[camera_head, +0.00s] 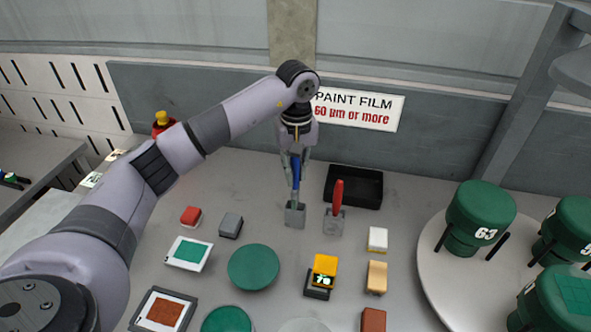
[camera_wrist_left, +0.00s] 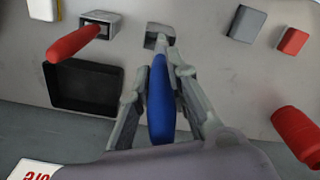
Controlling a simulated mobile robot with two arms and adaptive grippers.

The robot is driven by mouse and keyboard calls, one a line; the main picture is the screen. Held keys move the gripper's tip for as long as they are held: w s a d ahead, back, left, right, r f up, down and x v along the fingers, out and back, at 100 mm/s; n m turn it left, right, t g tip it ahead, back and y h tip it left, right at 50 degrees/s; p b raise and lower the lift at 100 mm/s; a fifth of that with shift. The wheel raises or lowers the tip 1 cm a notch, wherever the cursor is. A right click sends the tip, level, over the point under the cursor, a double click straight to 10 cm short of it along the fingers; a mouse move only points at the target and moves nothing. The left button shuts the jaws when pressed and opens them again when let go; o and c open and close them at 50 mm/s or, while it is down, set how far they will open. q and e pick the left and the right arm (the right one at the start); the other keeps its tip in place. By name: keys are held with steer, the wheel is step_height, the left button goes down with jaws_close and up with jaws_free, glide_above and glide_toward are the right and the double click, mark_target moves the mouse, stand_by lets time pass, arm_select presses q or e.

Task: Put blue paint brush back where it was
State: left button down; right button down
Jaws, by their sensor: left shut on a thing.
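The blue paint brush (camera_head: 296,172) is upright in my left gripper (camera_head: 297,163), which comes down from above. In the left wrist view the brush (camera_wrist_left: 161,100) lies between the two fingers of the left gripper (camera_wrist_left: 158,82), which are shut on it. The brush's lower end is at the small grey holder (camera_head: 295,215), which also shows in the left wrist view (camera_wrist_left: 160,30). The tip looks to be in or just over the holder's opening; I cannot tell how deep. My right gripper is not in view.
A red brush (camera_head: 339,195) stands in a second grey holder (camera_head: 333,222) just right. A black tray (camera_head: 353,187) lies behind it. A grey block (camera_head: 231,225) and red block (camera_head: 190,215) are to the left. Green cylinders (camera_head: 480,217) stand on a round table at right.

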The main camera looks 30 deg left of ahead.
arm_select(q)
steer(key=c, duration=1.5)
jaws_free()
steer(key=shift+c, duration=0.2)
steer(key=shift+r, duration=0.1)
steer(key=shift+r+p, duration=0.3)
steer(key=shift+p, duration=0.2)
step_height(320, 180, up, 4)
steer(key=b, duration=0.2)
step_height(320, 180, up, 8)
glide_above(296, 188)
steer(key=shift+w+a+f, duration=0.15)
steer(key=shift+w, duration=0.25)
steer(key=shift+r, duration=0.3)
